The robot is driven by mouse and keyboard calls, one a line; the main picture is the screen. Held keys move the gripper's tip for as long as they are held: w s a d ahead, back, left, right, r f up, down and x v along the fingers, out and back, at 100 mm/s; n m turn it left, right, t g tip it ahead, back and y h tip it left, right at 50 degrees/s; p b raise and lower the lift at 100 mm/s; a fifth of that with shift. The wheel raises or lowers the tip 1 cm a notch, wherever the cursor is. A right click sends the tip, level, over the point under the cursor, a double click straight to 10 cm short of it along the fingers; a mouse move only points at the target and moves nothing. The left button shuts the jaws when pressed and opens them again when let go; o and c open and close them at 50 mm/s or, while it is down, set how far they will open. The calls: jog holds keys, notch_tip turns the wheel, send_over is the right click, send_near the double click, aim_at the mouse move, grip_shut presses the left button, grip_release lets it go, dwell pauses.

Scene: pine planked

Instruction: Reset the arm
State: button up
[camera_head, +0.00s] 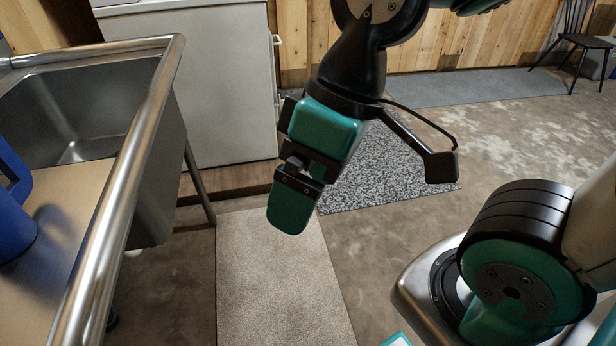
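My gripper (292,208) hangs in the upper middle of the head view, pointing down and a little to the left. It is above the floor, to the right of the metal sink stand. I see the fingers from the side, overlapping, so the gap between them is hidden. No object shows at the fingertips. My arm comes down from the top of the picture, bent, with a camera bracket on its right side.
A steel sink (75,110) with a tubular rail stands at left, with a blue mug (12,205) on its wooden board (55,265). A white cabinet (195,85) is behind. Mats (275,285) lie on the floor. A dark chair (585,40) stands far right.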

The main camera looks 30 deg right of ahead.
notch_tip(320, 180, up, 15)
jog(key=p, duration=1.5)
jog(key=shift+r, duration=0.2)
